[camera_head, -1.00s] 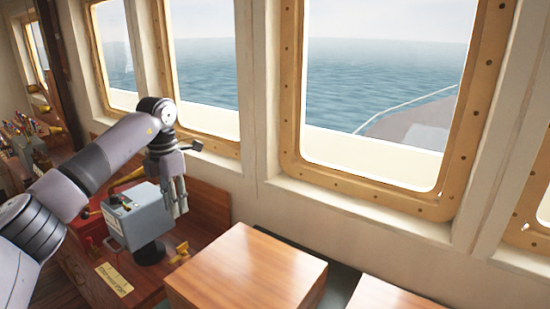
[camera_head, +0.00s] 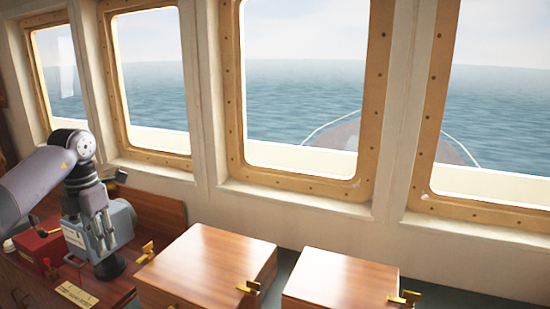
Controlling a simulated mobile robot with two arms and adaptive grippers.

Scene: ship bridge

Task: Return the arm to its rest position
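My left arm comes in from the left edge. Its gripper (camera_head: 104,234) points down in front of a grey-blue control box (camera_head: 122,222) on a black round foot. The fingers look close together, but whether they are open, shut or touching the box is too small to tell. My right gripper is out of view.
Two wooden boxes (camera_head: 212,262) and (camera_head: 340,279) with brass latches stand along the wall under the windows. A red box (camera_head: 38,248) sits left of the control box. A brass plate (camera_head: 76,294) lies on the wooden console. Framed windows (camera_head: 300,90) line the wall.

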